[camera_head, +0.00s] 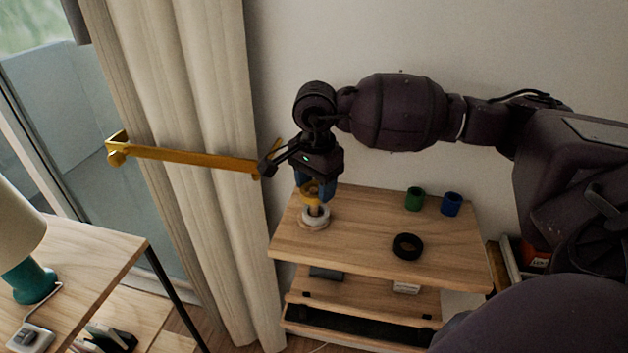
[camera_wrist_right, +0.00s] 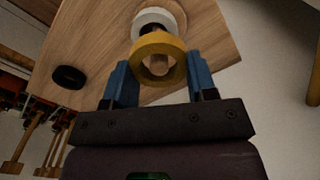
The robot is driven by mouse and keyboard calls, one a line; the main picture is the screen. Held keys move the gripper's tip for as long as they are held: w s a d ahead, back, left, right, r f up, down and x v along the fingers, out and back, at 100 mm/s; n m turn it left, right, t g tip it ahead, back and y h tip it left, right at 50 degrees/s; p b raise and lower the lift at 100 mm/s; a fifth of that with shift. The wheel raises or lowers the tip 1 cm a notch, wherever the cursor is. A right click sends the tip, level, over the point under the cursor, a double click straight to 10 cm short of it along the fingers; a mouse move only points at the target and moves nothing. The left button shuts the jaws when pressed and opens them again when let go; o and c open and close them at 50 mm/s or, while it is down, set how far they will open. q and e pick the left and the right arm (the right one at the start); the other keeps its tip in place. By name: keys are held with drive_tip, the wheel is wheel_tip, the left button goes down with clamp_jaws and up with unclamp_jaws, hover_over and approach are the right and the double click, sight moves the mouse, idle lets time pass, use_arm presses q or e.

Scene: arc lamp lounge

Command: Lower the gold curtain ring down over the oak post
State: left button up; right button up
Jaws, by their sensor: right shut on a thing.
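My right gripper (camera_head: 315,186) has its blue fingers closed on the gold curtain ring (camera_head: 309,189), high at the left end of the wooden shelf top. The oak post (camera_head: 315,210) stands below the ring, with a white ring (camera_head: 315,220) around its foot. In the right wrist view the gold ring (camera_wrist_right: 144,45) sits between the fingertips (camera_wrist_right: 160,78). The light wood of the post (camera_wrist_right: 160,66) shows through its hole. The white ring (camera_wrist_right: 152,17) lies beyond it. I cannot tell whether the post tip is inside the gold ring. My left gripper is not in view.
A black ring (camera_head: 407,246), a green cup (camera_head: 414,199) and a blue cup (camera_head: 451,204) stand on the shelf top (camera_head: 360,225), right of the post. A gold bar (camera_head: 190,157) crosses the curtain (camera_head: 200,80) close left of my right wrist. A lamp (camera_head: 30,280) stands at lower left.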

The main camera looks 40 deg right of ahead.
drive_tip(key=shift+f, duration=0.25)
drive_tip(key=o, duration=1)
drive_tip(key=shift+r, duration=0.1)
wheel_tip(320, 180, up, 11)
drive_tip(key=shift+f, duration=0.15)
drive_tip(key=shift+a, duration=0.1)
